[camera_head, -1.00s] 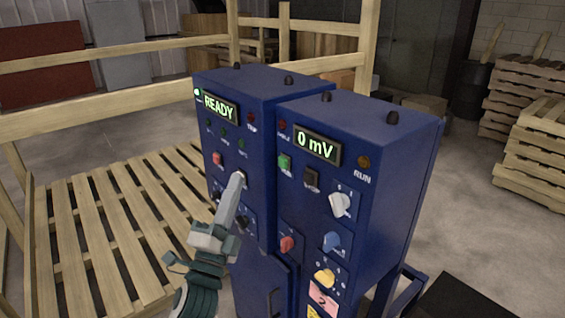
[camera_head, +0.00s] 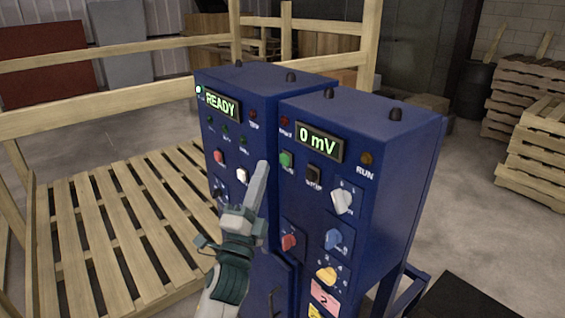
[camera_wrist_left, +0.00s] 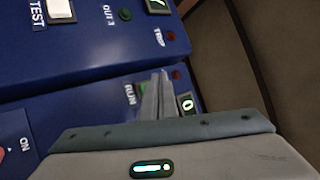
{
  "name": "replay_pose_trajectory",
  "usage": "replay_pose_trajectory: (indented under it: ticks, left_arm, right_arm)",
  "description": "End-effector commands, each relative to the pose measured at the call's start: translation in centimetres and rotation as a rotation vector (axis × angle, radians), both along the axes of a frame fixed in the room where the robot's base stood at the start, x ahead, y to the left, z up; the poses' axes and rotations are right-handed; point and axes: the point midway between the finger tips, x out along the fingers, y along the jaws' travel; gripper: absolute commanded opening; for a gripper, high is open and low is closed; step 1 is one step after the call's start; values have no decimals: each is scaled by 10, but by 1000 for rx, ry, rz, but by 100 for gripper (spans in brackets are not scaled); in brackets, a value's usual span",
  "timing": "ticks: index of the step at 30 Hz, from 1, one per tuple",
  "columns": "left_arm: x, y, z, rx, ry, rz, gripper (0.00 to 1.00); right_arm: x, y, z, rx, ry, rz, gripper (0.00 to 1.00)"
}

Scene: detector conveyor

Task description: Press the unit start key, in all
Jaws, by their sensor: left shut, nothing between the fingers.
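My left gripper (camera_head: 263,165) is shut and empty, its tip in front of the gap between the two blue cabinets, just left of the green key (camera_head: 286,160) on the right cabinet (camera_head: 385,215). In the left wrist view the shut fingers (camera_wrist_left: 160,76) reach over the panel beside the green key (camera_wrist_left: 143,87), which is partly hidden; the label by it seems to read RUN. I cannot tell whether the tip touches anything. The right cabinet's display (camera_head: 319,144) reads 0 mV. My right gripper is out of view.
The left cabinet's display (camera_head: 221,105) reads READY; below are a red key (camera_head: 218,157) and a white key (camera_head: 242,174). A black key (camera_head: 314,173) sits right of the green one, with several knobs below. A pallet (camera_head: 125,215) lies left.

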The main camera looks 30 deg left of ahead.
Motion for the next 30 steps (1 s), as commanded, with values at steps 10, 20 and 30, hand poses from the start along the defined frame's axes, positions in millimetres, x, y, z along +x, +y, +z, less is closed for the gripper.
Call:
replay_pose_trajectory:
  ticks: [10,20,30]
  left_arm:
    - [21,-8,0,-1,0,1,0]
    - [22,-9,0,-1,0,1,0]
    - [22,-8,0,0,-1,1,0]
  right_arm:
    - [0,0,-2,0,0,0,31]
    - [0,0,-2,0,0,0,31]
    - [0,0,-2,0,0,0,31]
